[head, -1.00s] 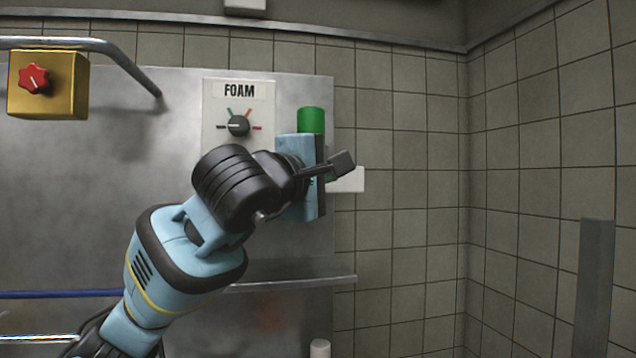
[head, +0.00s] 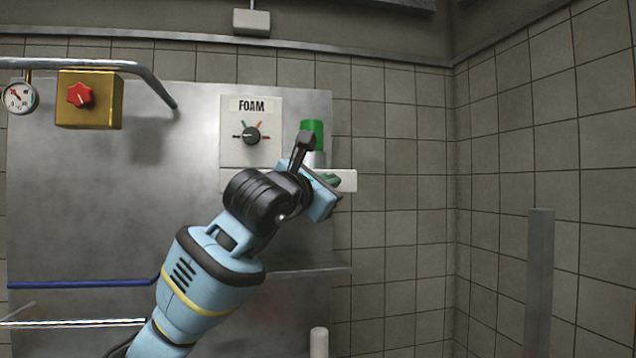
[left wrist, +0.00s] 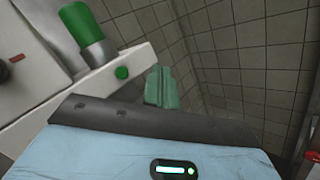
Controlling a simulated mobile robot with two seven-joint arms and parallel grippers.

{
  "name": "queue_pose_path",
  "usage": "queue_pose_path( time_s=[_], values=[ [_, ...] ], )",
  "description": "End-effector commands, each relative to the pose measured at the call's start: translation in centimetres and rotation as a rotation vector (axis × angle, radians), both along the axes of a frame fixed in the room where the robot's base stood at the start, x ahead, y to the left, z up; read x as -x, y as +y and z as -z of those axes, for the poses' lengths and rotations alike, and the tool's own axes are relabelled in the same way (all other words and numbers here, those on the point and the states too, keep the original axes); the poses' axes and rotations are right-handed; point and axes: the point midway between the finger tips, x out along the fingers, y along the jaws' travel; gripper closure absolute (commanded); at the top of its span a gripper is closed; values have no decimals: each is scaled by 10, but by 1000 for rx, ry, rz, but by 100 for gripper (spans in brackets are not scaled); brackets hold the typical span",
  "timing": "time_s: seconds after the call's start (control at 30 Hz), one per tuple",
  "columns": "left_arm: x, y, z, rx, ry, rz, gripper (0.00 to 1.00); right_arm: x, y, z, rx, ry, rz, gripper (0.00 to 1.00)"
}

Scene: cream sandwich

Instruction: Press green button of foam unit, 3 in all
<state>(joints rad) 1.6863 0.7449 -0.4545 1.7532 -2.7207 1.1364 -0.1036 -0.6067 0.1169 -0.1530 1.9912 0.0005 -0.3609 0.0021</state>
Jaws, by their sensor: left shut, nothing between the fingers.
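The foam unit is a white wall panel (head: 232,118) with a FOAM label, a black dial (head: 251,135) and a white ledge (head: 347,181) below. A green-capped cylinder (head: 312,132) stands by it and also shows in the left wrist view (left wrist: 84,25). The round green button (left wrist: 122,73) sits on the ledge front in the left wrist view; my gripper hides it in the head view. My left gripper (head: 331,181) is shut and empty in front of the ledge. Its green fingers (left wrist: 160,88) appear just right of the button. My right gripper is not in view.
A steel panel (head: 90,200) with a bent pipe (head: 140,72) lies to the left, with a yellow box with a red knob (head: 80,94) and a gauge (head: 20,97). A grey post (head: 538,280) stands at the right. The tiled wall between is clear.

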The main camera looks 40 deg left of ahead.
Motion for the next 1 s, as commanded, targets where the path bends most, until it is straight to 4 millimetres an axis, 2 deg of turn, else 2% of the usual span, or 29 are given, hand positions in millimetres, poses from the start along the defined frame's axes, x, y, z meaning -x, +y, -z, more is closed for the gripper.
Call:
queue_pose_path(
  time_s=[0.37,0.87,1.0],
  values=[
    [-3,4,0,-1,2,-1,100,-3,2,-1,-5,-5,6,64],
    [-40,48,0,1,2,-3,100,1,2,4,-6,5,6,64],
    [-48,58,-3,-1,0,-2,100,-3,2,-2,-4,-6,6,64]
  ],
)
